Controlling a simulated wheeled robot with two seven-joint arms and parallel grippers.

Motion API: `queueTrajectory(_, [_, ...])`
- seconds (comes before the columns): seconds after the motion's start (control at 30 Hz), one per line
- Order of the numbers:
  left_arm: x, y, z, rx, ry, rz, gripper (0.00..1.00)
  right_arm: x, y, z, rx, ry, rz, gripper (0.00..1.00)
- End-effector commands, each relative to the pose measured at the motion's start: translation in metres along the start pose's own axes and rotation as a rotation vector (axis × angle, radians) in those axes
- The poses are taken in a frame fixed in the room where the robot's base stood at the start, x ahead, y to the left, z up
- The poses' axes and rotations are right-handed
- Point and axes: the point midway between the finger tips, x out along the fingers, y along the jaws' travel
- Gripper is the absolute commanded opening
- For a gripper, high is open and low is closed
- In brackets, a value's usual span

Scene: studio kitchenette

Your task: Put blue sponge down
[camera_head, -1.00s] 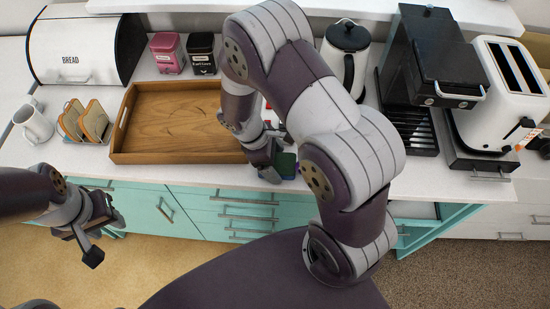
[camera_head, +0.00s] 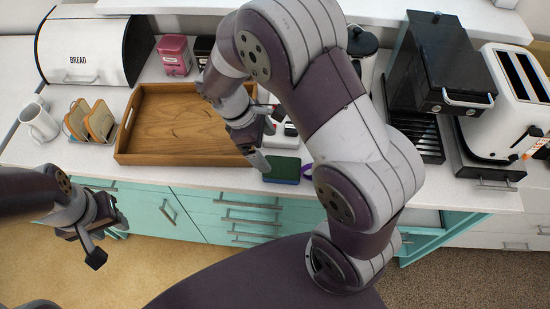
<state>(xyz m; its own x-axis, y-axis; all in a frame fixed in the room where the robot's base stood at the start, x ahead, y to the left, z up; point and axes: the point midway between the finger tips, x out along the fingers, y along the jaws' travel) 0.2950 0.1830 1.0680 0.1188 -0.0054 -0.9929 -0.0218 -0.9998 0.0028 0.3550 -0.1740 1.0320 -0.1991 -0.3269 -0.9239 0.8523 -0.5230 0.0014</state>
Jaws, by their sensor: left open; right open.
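The sponge (camera_head: 282,170) lies flat on the white counter near its front edge, just right of the wooden tray. Its top looks dark green and its side blue. My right gripper (camera_head: 258,158) is open, just above and left of the sponge, over the tray's right front corner. It looks apart from the sponge, and the arm hides part of the counter behind it. My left gripper (camera_head: 98,240) is open and empty, low at the left, in front of the teal cabinets and away from the sponge.
The wooden tray (camera_head: 150,157) is empty where visible. A purple ring-shaped thing (camera_head: 307,170) lies right of the sponge, partly hidden by my arm. A toast rack (camera_head: 90,121), white mug (camera_head: 38,122), bread bin (camera_head: 85,50), pink tin (camera_head: 174,55), coffee machine (camera_head: 440,65) and toaster (camera_head: 505,100) stand around.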

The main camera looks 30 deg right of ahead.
Motion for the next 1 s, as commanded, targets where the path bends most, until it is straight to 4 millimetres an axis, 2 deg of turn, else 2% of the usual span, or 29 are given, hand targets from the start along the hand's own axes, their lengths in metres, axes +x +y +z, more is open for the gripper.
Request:
queueTrajectory(0.07, [-0.012, 0.0, -0.001, 0.0, -0.001, 0.0, 0.43, -0.019, 0.0, 0.002, 0.0, 0.001, 0.0, 0.97])
queueTrajectory(0.2, [-0.016, 0.0, -0.002, 0.0, 0.001, 0.0, 0.43, -0.029, -0.003, 0.006, 0.062, 0.036, -0.008, 0.97])
queueTrajectory(0.27, [-0.016, 0.0, -0.002, 0.0, 0.0, 0.0, 0.43, -0.031, -0.011, 0.015, 0.21, 0.115, -0.029, 0.97])
queueTrajectory(0.4, [-0.015, 0.0, -0.002, 0.0, 0.0, 0.0, 0.43, -0.034, -0.033, 0.04, 0.684, 0.342, -0.095, 0.97])
queueTrajectory(0.53, [-0.015, 0.0, -0.002, 0.0, 0.0, 0.0, 0.43, -0.033, -0.045, 0.054, 0.96, 0.456, -0.134, 0.97])
queueTrajectory(0.63, [-0.015, 0.0, -0.002, 0.0, 0.0, 0.0, 0.43, -0.033, -0.047, 0.056, 1.01, 0.474, -0.141, 0.97])
queueTrajectory(1.0, [-0.015, 0.0, -0.002, 0.0, 0.0, 0.0, 0.43, -0.032, -0.047, 0.056, 1.002, 0.47, -0.141, 0.97])
